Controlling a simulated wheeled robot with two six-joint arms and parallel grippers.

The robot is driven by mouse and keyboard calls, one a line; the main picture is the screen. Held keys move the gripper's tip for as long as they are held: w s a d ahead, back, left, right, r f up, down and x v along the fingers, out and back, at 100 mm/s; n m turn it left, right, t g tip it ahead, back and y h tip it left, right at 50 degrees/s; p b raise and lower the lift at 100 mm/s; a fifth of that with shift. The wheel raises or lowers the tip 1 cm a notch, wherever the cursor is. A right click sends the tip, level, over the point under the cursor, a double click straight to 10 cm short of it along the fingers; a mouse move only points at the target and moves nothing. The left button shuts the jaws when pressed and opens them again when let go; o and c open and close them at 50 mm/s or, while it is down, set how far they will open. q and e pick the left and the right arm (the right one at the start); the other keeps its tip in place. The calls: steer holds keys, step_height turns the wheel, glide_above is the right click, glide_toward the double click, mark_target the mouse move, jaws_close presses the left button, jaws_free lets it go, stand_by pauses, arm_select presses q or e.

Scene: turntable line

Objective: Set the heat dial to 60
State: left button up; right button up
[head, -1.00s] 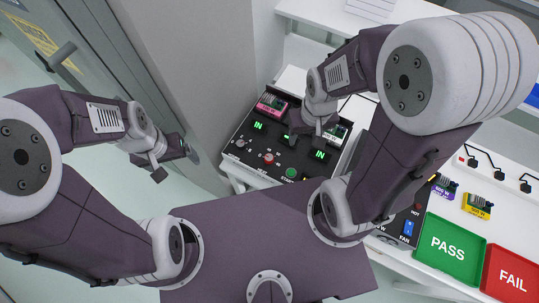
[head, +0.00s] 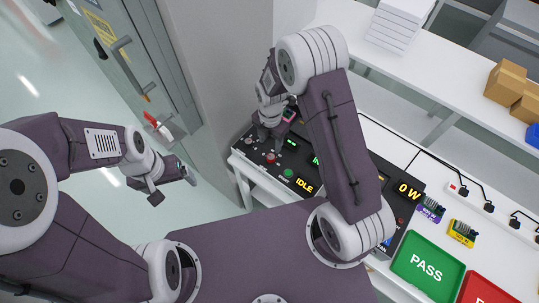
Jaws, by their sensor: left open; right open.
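A black control panel (head: 240,151) on the white bench carries a red knob (head: 270,157), a small grey knob (head: 250,139) and a green START button (head: 288,172). Which of these knobs is the heat dial I cannot tell; labels and pointer settings are too small to read. My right gripper (head: 270,134) is open, pointing down over the panel's far left part, just above the knobs; contact cannot be made out. My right forearm hides much of the panel's middle and right. My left gripper (head: 173,188) is open and empty, over the floor left of the bench.
An amber IDLE display (head: 303,186) and a "0 W" display (head: 408,191) are lit. Purple (head: 430,209) and yellow (head: 461,233) cards lie near the green PASS tray (head: 425,262) and red FAIL tray (head: 480,290). A grey pillar (head: 222,75) stands close left of my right gripper.

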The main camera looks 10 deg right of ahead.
mark_target(271, 157)
steer(key=f, duration=0.2)
steer(key=f+p, duration=0.1)
steer(key=f, duration=0.2)
steer(key=f+p, duration=0.1)
steer(key=f, duration=0.2)
steer(key=shift+s+d, duration=0.1)
steer(key=shift+s, duration=0.25)
steer(key=shift+w+f, duration=0.25)
steer(key=shift+f, duration=0.25)
steer(key=shift+s+r, duration=0.1)
steer(key=shift+s, duration=0.05)
steer(key=shift+c, duration=0.3)
steer(key=shift+s, duration=0.1)
steer(key=c, duration=1)
jaws_close()
